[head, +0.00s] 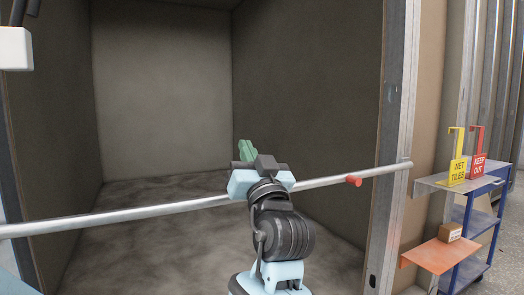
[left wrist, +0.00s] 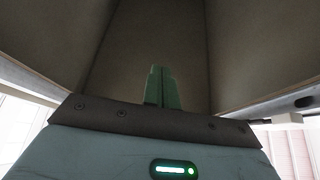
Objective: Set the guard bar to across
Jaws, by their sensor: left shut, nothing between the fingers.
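The guard bar (head: 130,216) is a long grey metal rail that spans the front of the open pod in the head view. Its right end meets the metal post, and it runs out of the picture at the left. A red knob (head: 354,180) sticks out from the bar right of the middle. My left gripper (head: 247,151) stands in front of the middle of the bar, its green fingertips above it. The fingers are together and empty, as the left wrist view also shows (left wrist: 160,87). My arm hides part of the bar. I cannot tell whether it touches the bar.
A metal post (head: 397,130) edges the pod opening at the right. Beyond it stands a blue cart (head: 470,215) with a yellow WET TILES sign (head: 457,171), a red KEEP OUT sign (head: 478,166) and a small box (head: 450,232) on an orange shelf (head: 428,257). The pod floor looks empty.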

